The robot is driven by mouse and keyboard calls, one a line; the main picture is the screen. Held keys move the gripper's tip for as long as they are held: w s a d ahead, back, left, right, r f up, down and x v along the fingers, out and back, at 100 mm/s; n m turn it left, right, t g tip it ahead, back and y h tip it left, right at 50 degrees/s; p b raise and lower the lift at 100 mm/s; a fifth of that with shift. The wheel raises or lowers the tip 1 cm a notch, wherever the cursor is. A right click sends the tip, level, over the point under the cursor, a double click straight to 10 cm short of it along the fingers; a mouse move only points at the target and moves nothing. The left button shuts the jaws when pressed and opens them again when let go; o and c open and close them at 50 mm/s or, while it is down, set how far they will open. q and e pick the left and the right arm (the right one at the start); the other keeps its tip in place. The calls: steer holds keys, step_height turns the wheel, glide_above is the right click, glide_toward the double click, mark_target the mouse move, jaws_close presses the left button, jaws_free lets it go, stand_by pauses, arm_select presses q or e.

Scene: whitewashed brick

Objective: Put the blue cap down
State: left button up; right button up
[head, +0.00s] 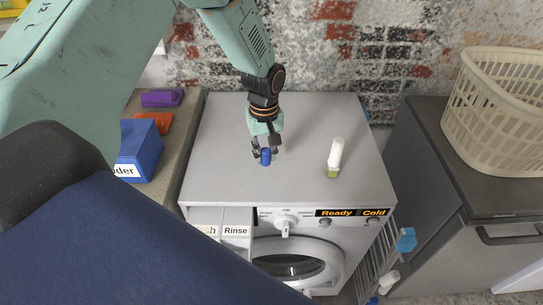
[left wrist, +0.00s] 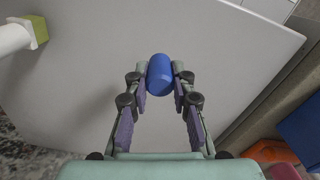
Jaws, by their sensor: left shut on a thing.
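The small blue cap (head: 266,158) is between the fingers of my left gripper (head: 266,149), over the middle of the washing machine's light grey top (head: 225,178). In the left wrist view the blue cap (left wrist: 160,75) sits between the two fingertips, which press on its sides. The left gripper (left wrist: 160,82) is shut on it. I cannot tell whether the cap touches the top or hangs just above it. My right gripper is not in view.
A white and green bottle (head: 336,155) stands on the top, right of the gripper. The Rinse drawer (head: 236,230) juts out in front. A blue box (head: 143,148) is on the left counter; a cream basket (head: 495,105) is at right. The top around the cap is clear.

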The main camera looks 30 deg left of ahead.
mark_target(266, 177)
arm_select(q)
steer(key=shift+d+f, duration=0.2)
steer(key=shift+f, duration=0.65)
steer(key=f, duration=0.4)
steer(key=shift+a, duration=0.3)
steer(key=shift+d+f, duration=0.1)
steer(key=shift+d, duration=0.15)
steer(key=o, duration=0.8)
steer(key=shift+f, duration=0.15)
steer(key=shift+o, duration=0.2)
